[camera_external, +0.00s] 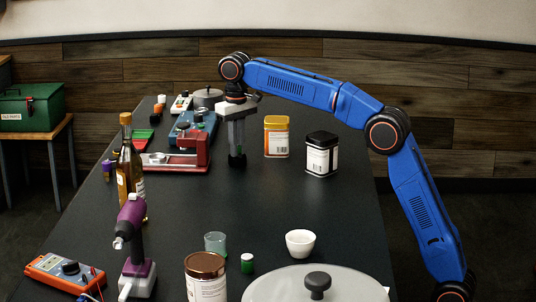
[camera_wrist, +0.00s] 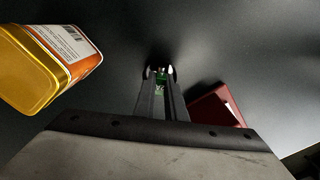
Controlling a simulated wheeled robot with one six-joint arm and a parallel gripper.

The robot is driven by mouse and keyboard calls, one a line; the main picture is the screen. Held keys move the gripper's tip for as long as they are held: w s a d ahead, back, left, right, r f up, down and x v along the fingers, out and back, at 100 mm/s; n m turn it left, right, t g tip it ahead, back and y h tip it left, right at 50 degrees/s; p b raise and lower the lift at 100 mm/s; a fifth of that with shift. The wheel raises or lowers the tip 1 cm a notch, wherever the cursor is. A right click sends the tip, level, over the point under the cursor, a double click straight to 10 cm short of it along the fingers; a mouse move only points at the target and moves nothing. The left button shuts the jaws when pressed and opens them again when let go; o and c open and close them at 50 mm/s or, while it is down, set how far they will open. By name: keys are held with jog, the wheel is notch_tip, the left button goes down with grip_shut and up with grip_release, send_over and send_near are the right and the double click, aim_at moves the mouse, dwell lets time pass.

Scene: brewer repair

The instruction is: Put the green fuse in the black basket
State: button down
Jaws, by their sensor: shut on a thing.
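My gripper (camera_external: 237,158) points straight down over the middle of the dark table, between the red device and the yellow tin. In the wrist view my gripper (camera_wrist: 160,72) is shut on a small green piece, the green fuse (camera_wrist: 160,78), which shows between the fingers. Most of the fuse is hidden by the fingers, and it cannot be made out in the external view. The fingertips are low, close to the tabletop; I cannot tell whether the fuse touches it. I cannot make out a black basket in either view.
A yellow tin (camera_external: 277,137) and a black tin (camera_external: 321,154) stand right of my gripper. A red device (camera_external: 190,155) is close on its left, with a bottle (camera_external: 130,165) further left. A purple tool (camera_external: 132,240), cup (camera_external: 300,243) and large lid (camera_external: 280,287) stand in front. The table's middle is clear.

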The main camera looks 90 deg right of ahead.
jog(key=shift+f, duration=0.95)
jog(key=c, duration=1.9)
grip_release()
jog(key=shift+o, duration=0.2)
jog(key=shift+r, duration=3.55)
